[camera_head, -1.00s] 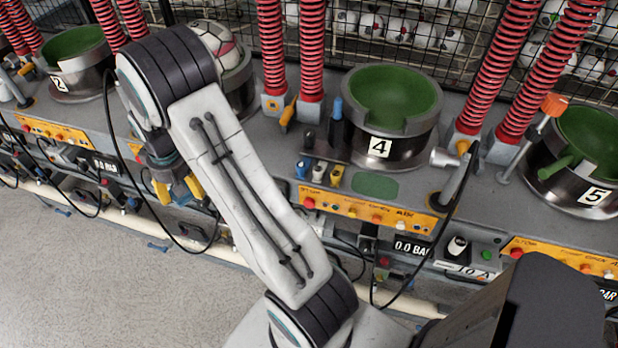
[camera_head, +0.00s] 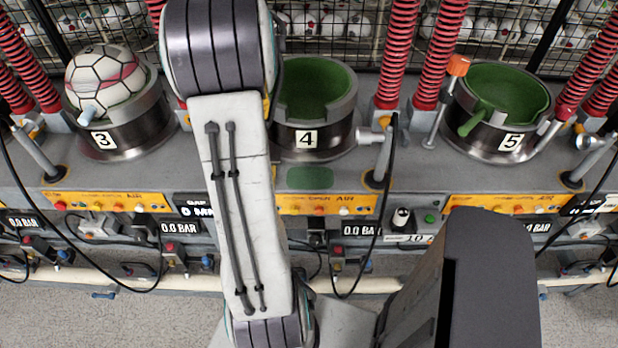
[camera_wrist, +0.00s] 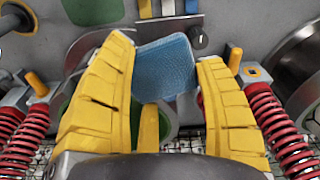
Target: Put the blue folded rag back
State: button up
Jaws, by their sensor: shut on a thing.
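The blue folded rag (camera_wrist: 164,66) is in the wrist view, between the yellow fingers of my gripper (camera_wrist: 166,75). My gripper is shut on it, and the rag shows as a flat, textured blue square. In the head view my arm covers the gripper and the rag. Just to the right of my arm is press cup 4 (camera_head: 315,90), green inside and empty. A small green patch (camera_head: 310,178) on the bench lies in front of cup 4; a green patch (camera_wrist: 92,10) also shows at the top of the wrist view.
Cup 3 (camera_head: 130,135) at left holds a white and red ball (camera_head: 105,77). Red springs (camera_head: 398,50) rise between the cups. Levers and black cables stand along the bench front.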

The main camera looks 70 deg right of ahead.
jog(key=s+d+r+m, duration=0.1)
jog(key=s+r+m, duration=0.35)
jog(key=s, duration=0.85)
jog(key=b, duration=1)
send_over(310, 176)
notch_tip(310, 176, down, 12)
jog(key=shift+n, duration=0.45)
jog(key=shift+a+f, duration=0.15)
jog(key=shift+f, duration=5.4)
jog(key=o, duration=1.2)
jog(key=shift+r, duration=0.1)
jog(key=r, duration=0.4)
jog(key=a+r, duration=0.1)
jog(key=r, duration=0.6)
jog(key=shift+s+a+r+b, duration=0.15)
jog(key=shift+a+r+b, duration=0.1)
jog(key=shift+r+b, duration=0.15)
